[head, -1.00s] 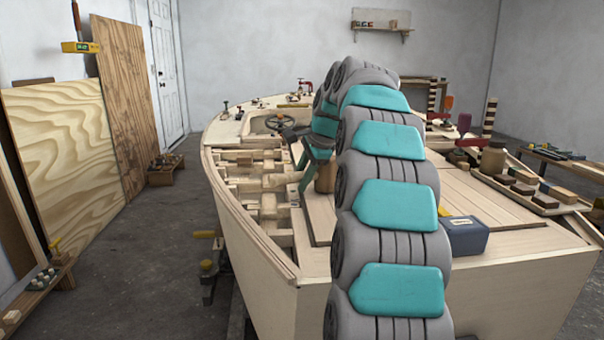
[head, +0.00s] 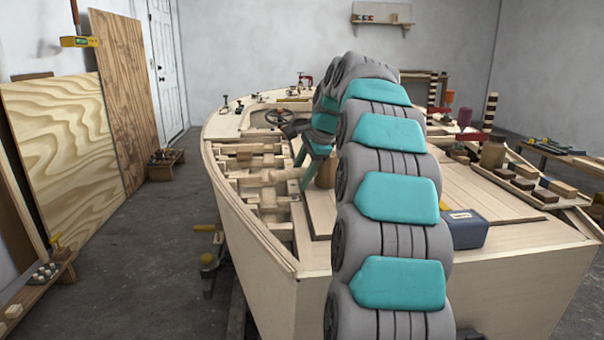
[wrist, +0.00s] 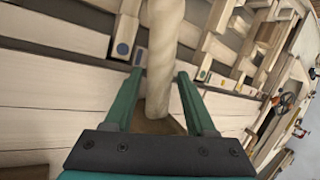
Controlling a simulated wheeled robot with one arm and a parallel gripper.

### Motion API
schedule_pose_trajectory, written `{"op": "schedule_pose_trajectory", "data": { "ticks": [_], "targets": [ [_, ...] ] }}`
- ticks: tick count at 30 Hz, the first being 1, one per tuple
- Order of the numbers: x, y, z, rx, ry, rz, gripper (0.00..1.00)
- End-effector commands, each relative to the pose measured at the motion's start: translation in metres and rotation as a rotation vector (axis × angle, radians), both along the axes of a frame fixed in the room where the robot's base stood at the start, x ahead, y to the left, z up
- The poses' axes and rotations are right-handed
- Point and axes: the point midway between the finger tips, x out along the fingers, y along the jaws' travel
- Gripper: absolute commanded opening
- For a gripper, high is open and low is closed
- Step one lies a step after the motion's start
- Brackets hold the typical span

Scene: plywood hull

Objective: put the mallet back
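In the wrist view my gripper (wrist: 160,73) has its two green fingers spread apart. A pale round wooden shaft (wrist: 163,45), apparently the mallet's handle, runs between them, with gaps visible on both sides. A brown part (wrist: 160,127) shows at the shaft's lower end, partly hidden by the gripper. In the head view my gripper (head: 306,175) is low over the boat's deck, largely behind my arm. A brown cylinder (head: 326,173), perhaps the mallet's head, stands beside the fingers, partly covered by my arm.
The boat hull (head: 262,240) has open framing at its left side. A blue-grey box (head: 464,229) sits on the deck right of my arm.

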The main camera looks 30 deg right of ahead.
Motion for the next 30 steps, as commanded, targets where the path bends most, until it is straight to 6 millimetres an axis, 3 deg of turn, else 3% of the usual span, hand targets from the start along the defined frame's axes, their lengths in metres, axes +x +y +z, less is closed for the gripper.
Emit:
{"op": "schedule_pose_trajectory", "data": {
  "ticks": [13,30],
  "targets": [
    [-0.004,-0.001,0.004,0.001,0.005,0.0,0.69],
    [-0.035,-0.007,0.066,-0.002,-0.004,0.0,0.69]
  ]
}}
